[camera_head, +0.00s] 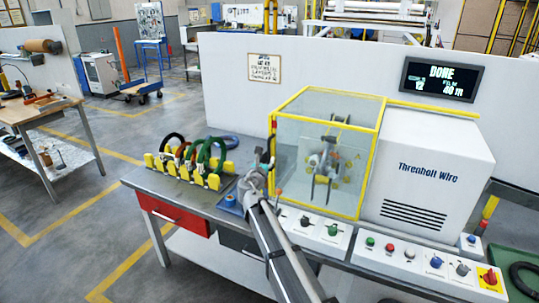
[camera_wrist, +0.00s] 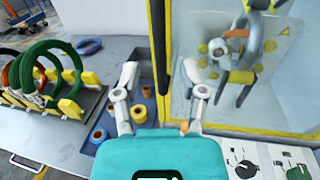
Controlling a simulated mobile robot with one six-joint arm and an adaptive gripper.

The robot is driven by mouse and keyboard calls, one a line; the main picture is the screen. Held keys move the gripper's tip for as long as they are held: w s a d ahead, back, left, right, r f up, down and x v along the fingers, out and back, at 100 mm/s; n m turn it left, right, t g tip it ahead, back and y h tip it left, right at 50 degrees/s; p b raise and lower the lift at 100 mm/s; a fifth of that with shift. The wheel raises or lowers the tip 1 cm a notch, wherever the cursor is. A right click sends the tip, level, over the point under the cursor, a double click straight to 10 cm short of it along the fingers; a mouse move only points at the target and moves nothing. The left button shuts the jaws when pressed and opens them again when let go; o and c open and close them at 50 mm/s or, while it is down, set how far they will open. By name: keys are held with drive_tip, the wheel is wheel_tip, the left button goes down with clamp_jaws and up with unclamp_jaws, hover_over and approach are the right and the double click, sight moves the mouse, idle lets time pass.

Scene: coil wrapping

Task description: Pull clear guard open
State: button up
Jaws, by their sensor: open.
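The clear guard (camera_head: 292,147) is a see-through box with yellow edges on the front of the wire machine. It looks closed around the spindle and coil parts (camera_head: 327,160). My gripper (camera_head: 262,162) is at the guard's left front edge. In the wrist view my gripper (camera_wrist: 160,76) is open, with one finger on each side of the bar. I cannot tell whether either finger touches it.
A rack (camera_head: 186,172) with several colored coils stands left on the bench. Small tape rolls (camera_wrist: 98,134) lie in a tray by my gripper. Control buttons (camera_head: 332,230) line the bench front. A display (camera_head: 440,79) reads DONE. Open floor lies left.

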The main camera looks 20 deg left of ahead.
sight(269, 154)
drive_tip(key=shift+w+a, duration=0.15)
drive_tip(key=shift+w, duration=1.15)
drive_tip(key=shift+w+a, duration=0.15)
drive_tip(key=shift+w, duration=1.15)
clamp_jaws()
drive_tip(key=shift+d, duration=0.15)
drive_tip(key=shift+s, duration=0.1)
